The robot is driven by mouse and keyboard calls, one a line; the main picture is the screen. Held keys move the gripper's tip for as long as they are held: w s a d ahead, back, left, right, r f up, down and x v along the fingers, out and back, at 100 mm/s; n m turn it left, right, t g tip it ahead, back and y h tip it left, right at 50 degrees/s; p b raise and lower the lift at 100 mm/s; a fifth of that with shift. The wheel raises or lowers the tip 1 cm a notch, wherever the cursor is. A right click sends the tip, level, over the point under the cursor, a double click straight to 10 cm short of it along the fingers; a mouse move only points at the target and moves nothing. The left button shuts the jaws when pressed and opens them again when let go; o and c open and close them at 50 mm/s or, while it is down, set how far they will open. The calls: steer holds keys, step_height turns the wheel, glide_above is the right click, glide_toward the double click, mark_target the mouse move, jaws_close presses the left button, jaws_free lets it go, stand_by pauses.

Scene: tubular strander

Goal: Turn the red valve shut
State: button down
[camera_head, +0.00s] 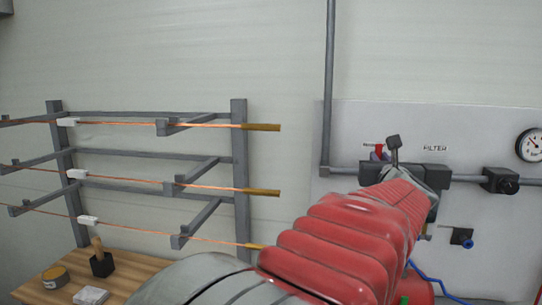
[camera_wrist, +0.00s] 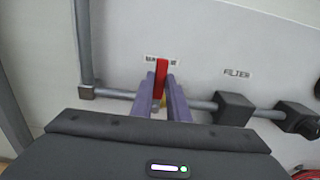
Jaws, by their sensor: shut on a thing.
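The red valve handle (camera_wrist: 161,76) shows in the wrist view between the two purple fingers of my gripper (camera_wrist: 161,88). The fingers are closed in on it from both sides. The handle stands nearly upright in that picture, above a small yellow part and the grey pipe. In the head view only a bit of the red handle (camera_head: 379,150) shows, beside my gripper (camera_head: 380,156). My red-sleeved arm and wrist hide the rest of the valve there.
A grey pipe (camera_head: 328,90) comes down the wall and turns right along the panel. A filter block (camera_wrist: 235,106), a gauge (camera_head: 530,145) and a blue-ended valve (camera_head: 462,238) are on the right. A rack (camera_head: 240,150) with copper rods and a wooden bench (camera_head: 125,275) stand left.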

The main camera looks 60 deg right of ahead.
steer(key=shift+f, duration=0.15)
steer(key=c, duration=1.7)
jaws_free()
steer(key=v, duration=1.3)
steer(key=shift+s+a, duration=0.2)
steer(key=shift+a, duration=0.15)
